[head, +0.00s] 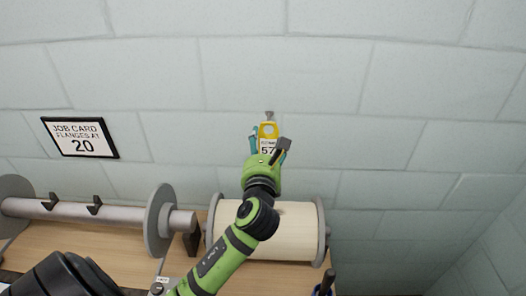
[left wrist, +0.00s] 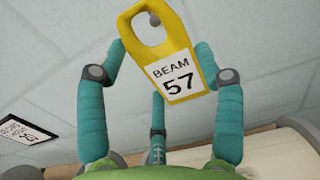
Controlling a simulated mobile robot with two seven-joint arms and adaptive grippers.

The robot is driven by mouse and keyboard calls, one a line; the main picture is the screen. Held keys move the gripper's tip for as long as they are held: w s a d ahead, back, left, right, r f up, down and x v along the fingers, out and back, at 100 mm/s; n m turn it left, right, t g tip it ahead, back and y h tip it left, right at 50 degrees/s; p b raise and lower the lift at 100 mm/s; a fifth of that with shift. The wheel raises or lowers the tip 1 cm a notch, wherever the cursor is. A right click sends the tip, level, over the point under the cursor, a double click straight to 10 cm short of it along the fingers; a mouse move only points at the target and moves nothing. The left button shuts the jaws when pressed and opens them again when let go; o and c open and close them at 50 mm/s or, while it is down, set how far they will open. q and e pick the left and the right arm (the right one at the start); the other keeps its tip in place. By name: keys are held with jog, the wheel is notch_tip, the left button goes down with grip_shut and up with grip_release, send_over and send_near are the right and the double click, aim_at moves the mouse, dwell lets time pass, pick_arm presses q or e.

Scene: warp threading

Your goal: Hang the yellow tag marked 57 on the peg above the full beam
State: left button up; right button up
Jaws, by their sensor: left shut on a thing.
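The yellow tag (head: 267,130), with a white label reading BEAM 57, is held upright in my left gripper (head: 268,147), in front of the wall. In the left wrist view the tag (left wrist: 176,68) is slightly tilted between the teal fingers. The grey peg (head: 269,114) on the wall shows just above the tag's top in the head view. In the left wrist view the peg (left wrist: 154,19) shows within the tag's hole; I cannot tell whether it passes through. The full beam (head: 285,232), wound in cream, lies below. My right gripper is not in view.
An empty beam (head: 115,213) with grey flanges lies at left on the wooden bench (head: 90,246). A framed job card (head: 81,137) reading 20 hangs on the block wall. A dark-handled thing (head: 327,281) stands at the bench's front right. The wall around the peg is clear.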

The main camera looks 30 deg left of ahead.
aim_at(265, 126)
pick_arm(q)
jog(key=shift+w+a, duration=0.2)
jog(key=shift+w, duration=0.05)
jog(key=shift+w+a, duration=0.1)
jog(key=shift+w, duration=0.1)
jog(key=shift+b+x, duration=1)
jog(key=shift+x, duration=0.3)
jog(key=w+a, duration=0.1)
jog(key=w+a+f, duration=0.1)
jog(key=w, duration=0.1)
jog(key=shift+f+b, duration=0.25)
jog(key=shift+b, duration=0.05)
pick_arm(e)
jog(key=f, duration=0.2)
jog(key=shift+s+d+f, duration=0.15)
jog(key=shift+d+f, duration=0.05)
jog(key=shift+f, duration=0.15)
